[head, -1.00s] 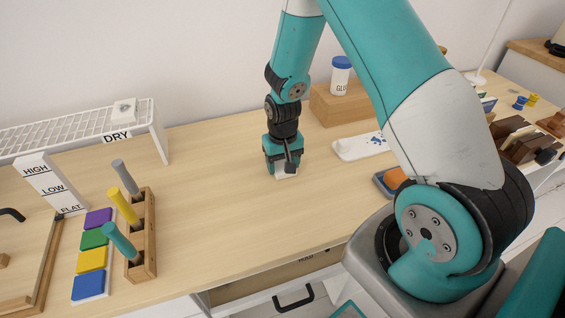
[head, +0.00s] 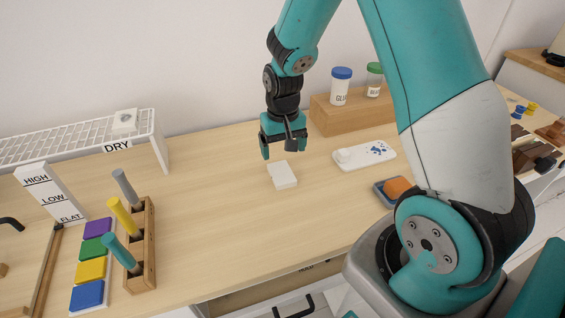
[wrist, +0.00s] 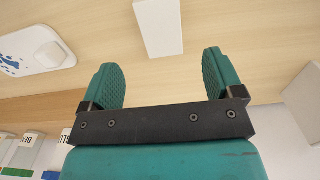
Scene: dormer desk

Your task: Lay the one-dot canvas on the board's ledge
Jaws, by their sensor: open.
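A small white block (head: 283,175) lies on the open middle of the desk. It also shows in the wrist view (wrist: 158,26), just beyond the fingertips; no dots can be made out on it. My gripper (head: 283,150) is open and empty above it, apart from it. In the wrist view, the two teal fingers of my gripper (wrist: 160,68) are spread wide with nothing between them. Another small white piece (head: 125,120) sits on the DRY rack (head: 60,137); its marking is unclear. A wooden-edged board (head: 47,270) is partly visible at the left edge; its ledge cannot be told clearly.
A white HIGH/LOW/FLAT sign (head: 50,194), a row of coloured pads (head: 90,270) and a wooden peg holder (head: 140,245) stand at left. A white palette (head: 364,154), an orange sponge tray (head: 392,190) and a wooden jar block (head: 352,113) are at right. The desk's centre is otherwise clear.

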